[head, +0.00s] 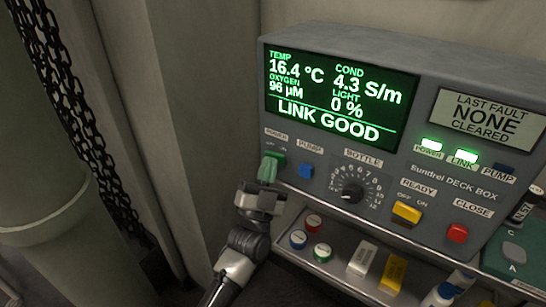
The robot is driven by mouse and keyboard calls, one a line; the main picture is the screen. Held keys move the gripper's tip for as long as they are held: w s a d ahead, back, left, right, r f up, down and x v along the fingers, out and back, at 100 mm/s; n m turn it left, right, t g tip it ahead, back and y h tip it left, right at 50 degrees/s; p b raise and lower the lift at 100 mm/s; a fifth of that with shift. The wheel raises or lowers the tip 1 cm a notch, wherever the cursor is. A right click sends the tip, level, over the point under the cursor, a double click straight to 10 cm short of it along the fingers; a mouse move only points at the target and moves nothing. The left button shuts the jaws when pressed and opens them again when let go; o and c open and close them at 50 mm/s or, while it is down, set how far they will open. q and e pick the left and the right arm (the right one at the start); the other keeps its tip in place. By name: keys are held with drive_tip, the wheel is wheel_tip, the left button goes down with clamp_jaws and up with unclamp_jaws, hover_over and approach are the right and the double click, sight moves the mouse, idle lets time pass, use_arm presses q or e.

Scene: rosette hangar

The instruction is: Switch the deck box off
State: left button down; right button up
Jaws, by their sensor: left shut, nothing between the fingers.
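The deck box (400,148) is a grey panel on the right. Its screen (338,97) is lit and reads LINK GOOD. The POWER (431,145) and LINK (466,156) lamps glow green, and the PUMP lamp (497,172) is dark. The green power switch (278,158) is at the panel's left edge, under a small POWER label, partly covered by my left gripper. My left gripper (268,169) is shut and empty, its fingertips at the switch. I cannot tell whether they touch it. My right gripper is not in view.
A blue PUMP button (306,171), BOTTLE dial (352,191), yellow switch (407,212) and red CLOSE button (457,233) are nearby. Caps (322,252) and small blocks (392,274) lie on the shelf below. A chain (70,100) hangs at left.

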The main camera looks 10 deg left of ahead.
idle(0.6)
use_arm(q)
drive_tip(key=shift+s+p, duration=0.35)
drive_tip(key=shift+s, duration=0.1)
drive_tip(key=s+p, duration=0.1)
drive_tip(key=s, duration=0.1)
drive_tip(key=s+a+p, duration=0.1)
drive_tip(key=s, duration=0.2)
drive_tip(key=shift+w, duration=0.1)
idle(0.4)
